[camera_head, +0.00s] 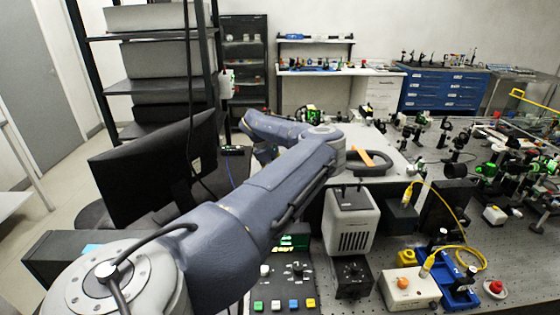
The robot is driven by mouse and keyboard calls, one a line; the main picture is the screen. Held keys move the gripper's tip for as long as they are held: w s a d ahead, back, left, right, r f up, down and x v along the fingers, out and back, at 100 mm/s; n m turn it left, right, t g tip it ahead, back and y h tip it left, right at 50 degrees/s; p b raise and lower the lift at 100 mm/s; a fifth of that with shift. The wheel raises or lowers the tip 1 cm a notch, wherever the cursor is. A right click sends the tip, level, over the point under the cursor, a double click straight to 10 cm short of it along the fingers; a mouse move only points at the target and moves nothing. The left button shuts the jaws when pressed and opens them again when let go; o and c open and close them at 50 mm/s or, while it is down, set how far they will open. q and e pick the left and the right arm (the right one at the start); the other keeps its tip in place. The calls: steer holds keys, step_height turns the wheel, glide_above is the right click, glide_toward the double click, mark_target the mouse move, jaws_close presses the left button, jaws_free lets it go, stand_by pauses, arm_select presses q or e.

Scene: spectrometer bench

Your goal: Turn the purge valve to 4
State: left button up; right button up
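I cannot pick out the purge valve or its numbers for certain. A small black box with a round knob (352,268) sits on the bench at front centre, in front of a white vented unit (350,222); its markings are too small to read. A dark control panel (283,288) with coloured buttons and a small knob lies left of it, partly behind my arm. My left arm crosses the view from lower left and bends back at the elbow. My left gripper (266,153) shows only as a dark part behind the arm, away from these knobs; its fingers are not clear. My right gripper is out of view.
A black monitor (155,165) stands left of my arm. A white box with an orange knob (402,284), a yellow cable (470,215) and a blue mount (460,290) are at front right. Several optics crowd the right bench. Some perforated bench top (520,270) is bare.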

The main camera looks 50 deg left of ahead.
arm_select(q)
jaws_close()
stand_by(0.3)
stand_by(0.3)
